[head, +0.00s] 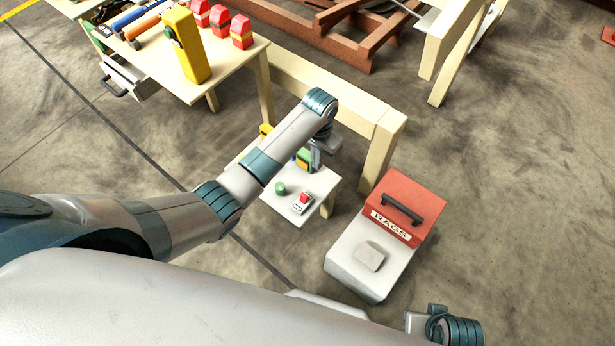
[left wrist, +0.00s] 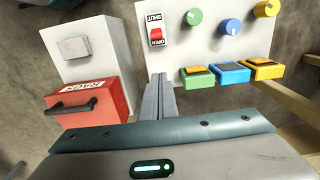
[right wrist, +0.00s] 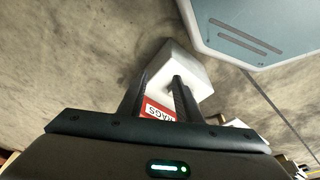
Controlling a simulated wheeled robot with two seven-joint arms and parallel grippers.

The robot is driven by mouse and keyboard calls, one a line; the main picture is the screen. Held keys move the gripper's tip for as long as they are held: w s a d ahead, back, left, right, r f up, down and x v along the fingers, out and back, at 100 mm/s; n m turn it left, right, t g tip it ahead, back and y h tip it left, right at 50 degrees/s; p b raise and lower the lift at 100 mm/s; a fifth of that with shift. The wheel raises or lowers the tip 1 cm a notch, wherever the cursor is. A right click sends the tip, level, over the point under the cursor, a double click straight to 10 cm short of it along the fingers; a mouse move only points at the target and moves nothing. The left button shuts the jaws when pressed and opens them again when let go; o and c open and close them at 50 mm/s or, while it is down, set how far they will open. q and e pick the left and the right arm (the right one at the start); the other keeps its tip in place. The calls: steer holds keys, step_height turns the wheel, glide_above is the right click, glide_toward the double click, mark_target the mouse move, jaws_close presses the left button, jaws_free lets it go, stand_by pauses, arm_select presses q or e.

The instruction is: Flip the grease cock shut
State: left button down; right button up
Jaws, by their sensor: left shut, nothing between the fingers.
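The grease cock is a small white plate with a red lever (left wrist: 156,34) on a white panel table (left wrist: 231,55). In the left wrist view the lever lies beside the word OPEN, away from the word SHUT. In the head view the red lever (head: 305,198) is near the table's front corner. My left gripper (left wrist: 158,77) is shut and empty, its fingertips short of the lever and apart from it in the picture. In the head view the left gripper (head: 316,160) is above the table, partly hidden by its wrist. My right gripper (right wrist: 160,82) is open and empty.
Green (left wrist: 194,17), blue (left wrist: 231,26) and yellow (left wrist: 266,8) knobs share the panel with several coloured blocks (left wrist: 230,72). A red-and-white RAGS bin (head: 358,254) stands right of it. A cream bench frame (head: 330,92) is behind.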

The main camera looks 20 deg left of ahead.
mark_target(304, 198)
stand_by(0.4)
